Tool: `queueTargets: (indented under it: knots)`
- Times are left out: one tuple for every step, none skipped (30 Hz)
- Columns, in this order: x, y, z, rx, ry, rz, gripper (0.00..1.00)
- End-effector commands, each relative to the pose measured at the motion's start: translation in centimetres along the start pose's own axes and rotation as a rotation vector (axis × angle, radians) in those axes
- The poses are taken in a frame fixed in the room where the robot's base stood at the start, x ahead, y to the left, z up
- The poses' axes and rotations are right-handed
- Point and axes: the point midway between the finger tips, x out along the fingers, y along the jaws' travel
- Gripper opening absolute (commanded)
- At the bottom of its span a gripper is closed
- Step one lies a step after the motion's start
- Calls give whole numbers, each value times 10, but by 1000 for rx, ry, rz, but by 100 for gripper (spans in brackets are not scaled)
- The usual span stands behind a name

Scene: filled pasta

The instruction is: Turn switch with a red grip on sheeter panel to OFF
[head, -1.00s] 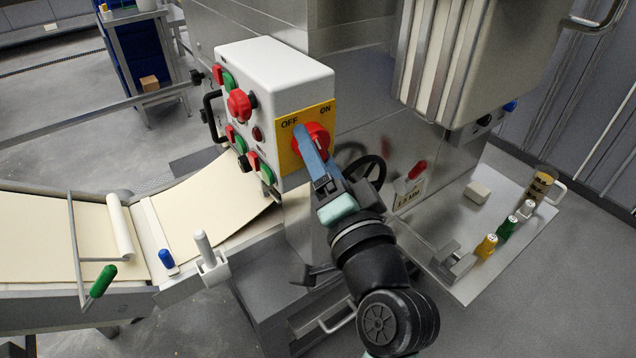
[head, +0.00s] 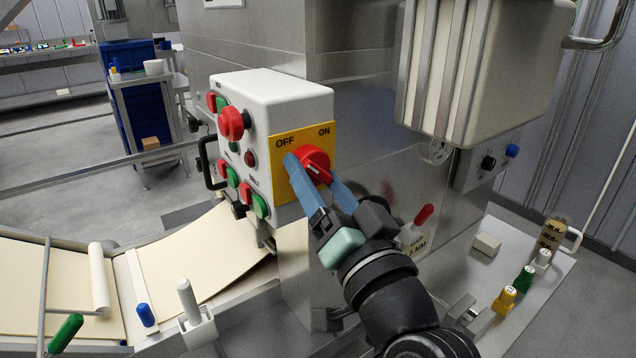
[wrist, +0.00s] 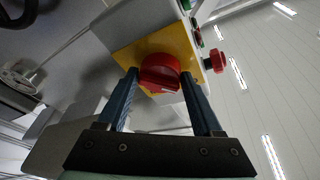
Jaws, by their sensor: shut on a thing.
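The switch with the red grip (head: 315,160) sits on a yellow plate (head: 288,178) on the end face of the white sheeter panel (head: 275,90). OFF is printed at the plate's upper left and ON at its upper right. My gripper (head: 309,167) reaches up from the lower right and is shut on the red grip, one blue finger on each side. In the wrist view the red grip (wrist: 160,72) sits between the fingertips, in front of the yellow plate (wrist: 185,42). The fingers partly cover the grip in the head view, so its exact angle is hard to tell.
The panel's long face carries a red knob (head: 232,123), red and green buttons and a black handle (head: 208,150). A red-tipped lever (head: 423,214) stands right of my gripper. A dough belt (head: 195,262) runs at the left. A shelf with shakers (head: 505,299) is at the right.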

Motion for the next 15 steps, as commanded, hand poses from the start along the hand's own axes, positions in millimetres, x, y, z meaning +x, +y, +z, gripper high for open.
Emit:
queueTargets:
  knots:
    - [0, -2, -2, -8, 2, -2, 12]
    - [0, -2, -2, -8, 2, -2, 12]
    - [0, -2, -1, -8, 2, -2, 12]
    - [0, -2, -1, -8, 2, -2, 12]
    - [0, -2, -1, -8, 2, -2, 12]
    - [0, -2, -1, -8, 2, -2, 12]
    - [0, -2, -1, -8, 2, -2, 73]
    - [0, -2, -1, -7, 2, -2, 78]
    - [0, -2, -1, -7, 2, -2, 85]
    - [0, -1, -1, -6, 2, -2, 91]
    - [0, -1, -1, -6, 1, -1, 96]
    - [0, -1, -1, -5, 1, -1, 96]
    - [0, -1, -1, -4, 1, -1, 96]
    - [0, -1, -1, -4, 1, -1, 96]
    - [0, -1, 0, -4, 1, -1, 96]
